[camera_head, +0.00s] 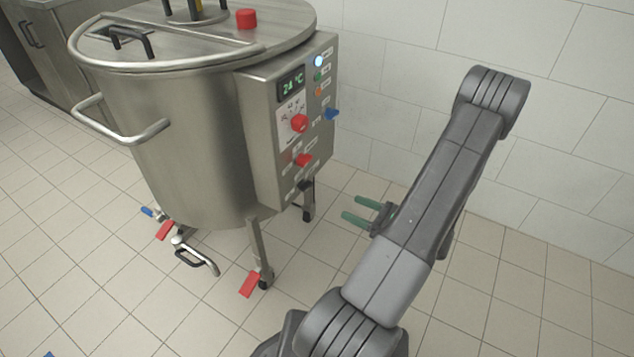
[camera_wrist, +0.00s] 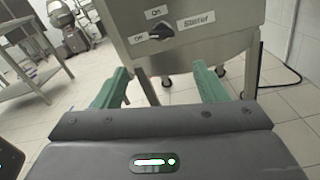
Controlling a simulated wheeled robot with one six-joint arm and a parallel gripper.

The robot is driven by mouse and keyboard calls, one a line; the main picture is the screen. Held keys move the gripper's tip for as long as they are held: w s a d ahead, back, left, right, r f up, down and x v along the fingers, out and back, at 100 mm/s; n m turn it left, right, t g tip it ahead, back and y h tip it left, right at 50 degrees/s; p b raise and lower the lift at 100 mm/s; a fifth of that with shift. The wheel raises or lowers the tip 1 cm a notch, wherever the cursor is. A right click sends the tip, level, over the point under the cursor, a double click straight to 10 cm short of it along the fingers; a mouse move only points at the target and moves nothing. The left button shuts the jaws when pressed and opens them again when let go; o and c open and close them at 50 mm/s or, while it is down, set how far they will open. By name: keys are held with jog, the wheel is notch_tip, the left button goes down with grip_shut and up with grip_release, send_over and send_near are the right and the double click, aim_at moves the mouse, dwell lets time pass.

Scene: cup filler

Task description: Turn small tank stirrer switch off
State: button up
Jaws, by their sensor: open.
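In the wrist view, the stirrer switch (camera_wrist: 160,31) is a black knob low on a steel panel face (camera_wrist: 225,38). A "Stirrer" label is to its right, "On" above it and "Off" at its left. Its handle lies near sideways, its left end close to "Off"; I cannot tell which end is the pointer. My gripper (camera_wrist: 161,66) is open and empty, its green fingers apart below the switch, not touching it. In the head view, the steel tank (camera_head: 190,150) carries a control box (camera_head: 257,140). My gripper (camera_head: 350,208) is right of the box, apart from it.
The control box has a 24 °C display (camera_head: 291,85), a red knob (camera_head: 299,123), a red switch (camera_head: 304,160) and a blue switch (camera_head: 331,114). A tiled wall (camera_head: 400,60) stands behind. A steel table (camera_wrist: 35,80) is at left in the wrist view. Floor around the gripper is clear.

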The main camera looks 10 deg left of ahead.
aim_at(309, 188)
jog(key=b+x, duration=0.1)
jog(key=x, duration=0.6)
jog(key=b+x, duration=0.1)
jog(key=x, duration=0.5)
jog(key=shift+w+a, duration=0.3)
jog(key=shift+w, duration=0.05)
